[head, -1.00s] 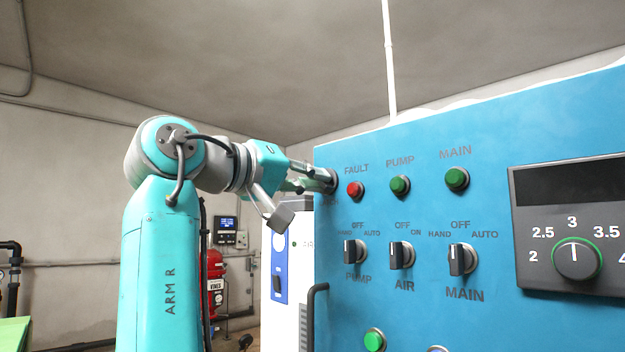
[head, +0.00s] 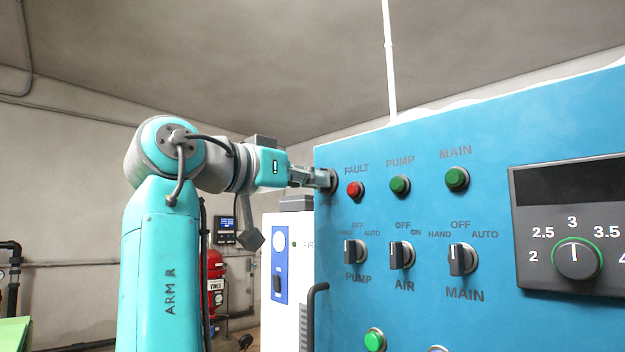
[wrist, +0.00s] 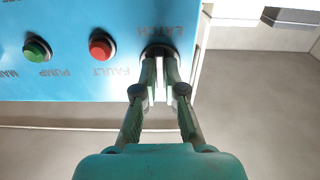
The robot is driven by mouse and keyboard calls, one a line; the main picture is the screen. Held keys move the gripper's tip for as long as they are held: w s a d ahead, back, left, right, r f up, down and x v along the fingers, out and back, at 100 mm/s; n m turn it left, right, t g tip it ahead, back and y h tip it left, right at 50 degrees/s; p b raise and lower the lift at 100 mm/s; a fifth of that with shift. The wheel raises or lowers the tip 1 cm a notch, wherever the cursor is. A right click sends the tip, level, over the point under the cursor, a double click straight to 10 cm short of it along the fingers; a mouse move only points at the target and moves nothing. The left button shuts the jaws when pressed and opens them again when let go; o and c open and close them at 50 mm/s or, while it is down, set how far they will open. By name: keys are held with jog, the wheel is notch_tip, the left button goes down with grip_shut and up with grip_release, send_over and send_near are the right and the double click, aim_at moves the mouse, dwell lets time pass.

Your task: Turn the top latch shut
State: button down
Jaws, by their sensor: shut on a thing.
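The top latch is a dark round-based knob at the upper left corner of the blue panel (head: 430,130), left of the red FAULT light. In the head view only the dark edge of the latch (head: 334,181) shows past my fingers. My gripper (head: 322,179) reaches it from the left and is shut on it. In the wrist view, which shows the panel upside down, the fingers of my gripper (wrist: 159,75) close on the latch (wrist: 160,49) beside its LATCH label. The fingers hide most of the knob, so its angle is hard to read.
The red FAULT light (head: 355,190) is close right of the latch, with green PUMP (head: 400,185) and MAIN (head: 457,179) lights beyond. Selector switches sit below. A black handle (head: 314,310) is at the panel's lower left edge. A white cabinet (head: 290,270) stands behind.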

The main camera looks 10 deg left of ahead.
jog(key=shift+m, duration=0.3)
jog(key=c, duration=1.3)
grip_release()
jog(key=shift+o, duration=0.2)
jog(key=v, duration=1.2)
jog(key=shift+a, duration=0.1)
